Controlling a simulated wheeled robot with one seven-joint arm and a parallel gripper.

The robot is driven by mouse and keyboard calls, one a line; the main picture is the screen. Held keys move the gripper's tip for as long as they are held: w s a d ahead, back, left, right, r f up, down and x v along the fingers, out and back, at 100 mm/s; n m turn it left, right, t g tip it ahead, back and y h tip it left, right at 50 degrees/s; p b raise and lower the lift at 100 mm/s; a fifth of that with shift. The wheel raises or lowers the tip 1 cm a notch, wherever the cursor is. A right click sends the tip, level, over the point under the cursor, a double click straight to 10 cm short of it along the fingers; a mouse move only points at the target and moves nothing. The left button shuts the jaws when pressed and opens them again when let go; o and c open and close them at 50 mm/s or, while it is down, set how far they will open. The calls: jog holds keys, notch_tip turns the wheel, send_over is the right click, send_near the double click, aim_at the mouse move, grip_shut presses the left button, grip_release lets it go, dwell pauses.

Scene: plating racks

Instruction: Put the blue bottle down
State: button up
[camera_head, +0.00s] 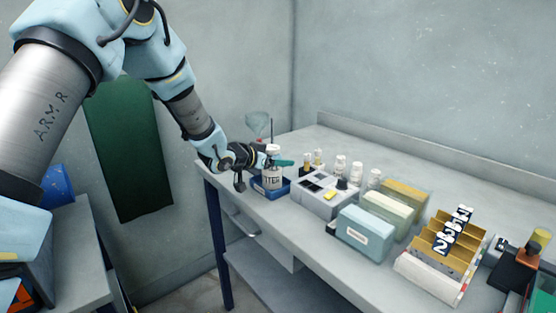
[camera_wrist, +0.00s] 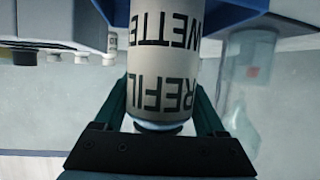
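A pale bottle with dark lettering (camera_head: 272,180) is upright at the left end of the bench; its body looks white rather than blue. In the wrist view the bottle (camera_wrist: 163,60) is upside down in the picture, with a pale blue band near its neck. My gripper (camera_wrist: 163,95) has one teal finger on each side of the bottle, and both fingertips appear to touch it. A small blue tray (camera_head: 283,189) is around the bottle's base in the head view. The base is hidden, so I cannot tell whether it rests on the tray floor.
A grey box with small items (camera_head: 325,203) stands just right of the tray, with several white bottles behind it. A light blue box (camera_head: 365,234) and a yellow card rack (camera_head: 440,245) stand farther right.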

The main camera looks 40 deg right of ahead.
jog(key=o, duration=0.4)
jog(key=shift+r, duration=0.1)
jog(key=b+v, duration=0.3)
jog(key=v, duration=0.9)
